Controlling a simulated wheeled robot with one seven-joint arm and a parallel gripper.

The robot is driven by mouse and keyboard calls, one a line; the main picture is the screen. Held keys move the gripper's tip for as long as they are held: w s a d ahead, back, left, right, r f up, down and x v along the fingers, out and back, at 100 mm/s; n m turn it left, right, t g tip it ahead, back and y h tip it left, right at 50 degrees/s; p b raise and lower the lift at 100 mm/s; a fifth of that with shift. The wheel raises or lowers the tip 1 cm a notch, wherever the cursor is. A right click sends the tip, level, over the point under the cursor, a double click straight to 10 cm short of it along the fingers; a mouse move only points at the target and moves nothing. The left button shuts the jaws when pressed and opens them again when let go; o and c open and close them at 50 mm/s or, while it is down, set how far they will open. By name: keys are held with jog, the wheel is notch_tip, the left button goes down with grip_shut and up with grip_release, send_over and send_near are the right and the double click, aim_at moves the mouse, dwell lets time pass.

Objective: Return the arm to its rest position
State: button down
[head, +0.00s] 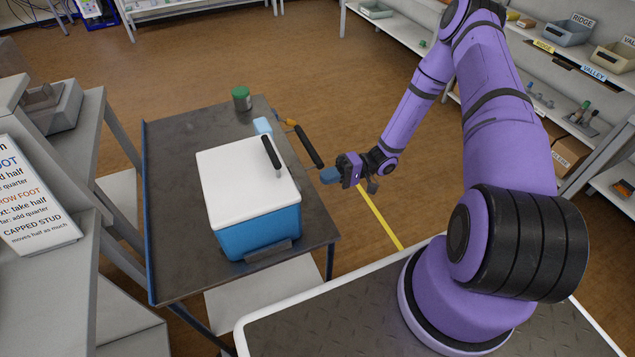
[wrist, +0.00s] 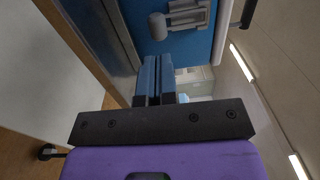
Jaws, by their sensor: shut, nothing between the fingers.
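My purple arm (head: 405,122) reaches from my base out toward the right side of a dark table. My gripper (head: 328,176) is in the air just off the table's right edge, beside the blue and white box. In the wrist view the two blue fingers (wrist: 155,82) are together with nothing between them. The blue box (head: 262,229) with a white lid (head: 243,178) stands on the table, apart from the gripper. Its lid is down and carries a black handle (head: 271,153).
The dark table (head: 174,246) also bears a green-capped jar (head: 241,98) and a small light-blue item (head: 263,126). Shelves with bins (head: 567,32) stand at right. A sign (head: 32,195) stands at left. Open floor lies behind.

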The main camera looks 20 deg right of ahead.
jog(key=d, duration=0.7)
jog(key=shift+d, duration=0.4)
jog(key=shift+w, duration=0.1)
